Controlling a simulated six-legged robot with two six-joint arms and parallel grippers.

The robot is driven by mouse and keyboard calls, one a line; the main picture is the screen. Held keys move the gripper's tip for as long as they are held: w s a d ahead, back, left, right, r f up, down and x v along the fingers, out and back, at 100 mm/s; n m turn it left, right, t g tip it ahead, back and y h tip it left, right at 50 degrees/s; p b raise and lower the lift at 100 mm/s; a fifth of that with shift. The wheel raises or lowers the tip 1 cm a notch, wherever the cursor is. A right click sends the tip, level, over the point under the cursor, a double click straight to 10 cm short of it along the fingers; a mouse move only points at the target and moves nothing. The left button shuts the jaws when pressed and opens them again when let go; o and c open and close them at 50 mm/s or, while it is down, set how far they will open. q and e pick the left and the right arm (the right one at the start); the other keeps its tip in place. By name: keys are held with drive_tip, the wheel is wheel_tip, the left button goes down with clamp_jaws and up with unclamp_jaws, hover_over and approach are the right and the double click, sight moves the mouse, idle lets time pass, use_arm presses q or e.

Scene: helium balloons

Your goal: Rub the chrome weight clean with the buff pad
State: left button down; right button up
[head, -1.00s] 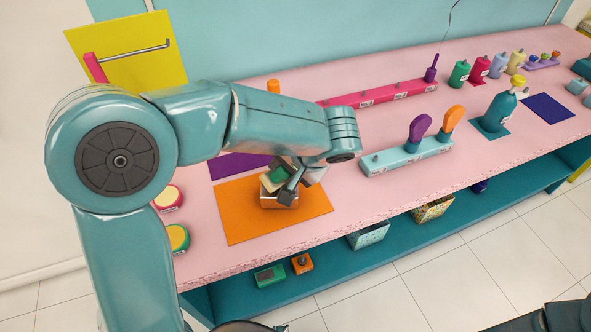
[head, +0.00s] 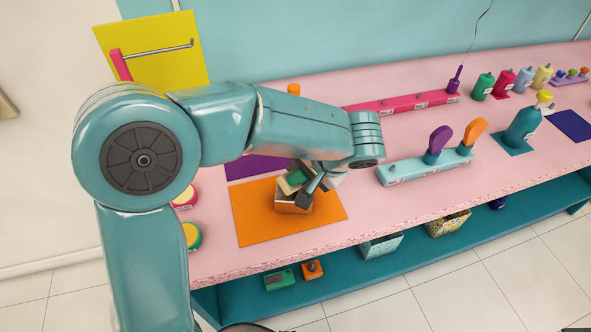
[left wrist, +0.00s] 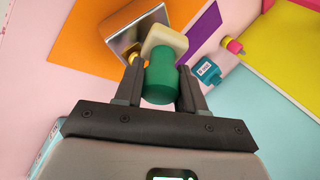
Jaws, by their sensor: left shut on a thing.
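The chrome weight (head: 290,207) is a shiny block on the orange mat (head: 258,228). It also shows in the left wrist view (left wrist: 128,30), with a brownish reflecting top. The buff pad (left wrist: 163,42) is cream with a round green handle (left wrist: 160,80). My left gripper (left wrist: 160,72) is shut on the green handle, one finger on each side. The pad is over one edge of the weight's top and looks to be touching it. In the head view my left gripper (head: 306,187) partly hides the pad and the weight. My right gripper is not in view.
A purple mat (head: 246,168) lies behind the orange one. Two round tins (head: 192,236) stand at the left. A light-blue rack (head: 425,172) with purple and orange paddles stands to the right, a pink rack (head: 405,102) behind. Boxes sit on the lower shelf.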

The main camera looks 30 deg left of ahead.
use_arm(q)
drive_tip(key=shift+r, duration=0.15)
drive_tip(key=shift+r, duration=0.2)
drive_tip(key=shift+s+r+p, duration=0.1)
drive_tip(key=shift+r+p, duration=0.2)
drive_tip(key=shift+r, duration=0.2)
wheel_tip(320, 180, up, 7)
drive_tip(key=p, duration=0.5)
drive_tip(key=shift+f, duration=0.15)
drive_tip(key=shift+f, duration=0.1)
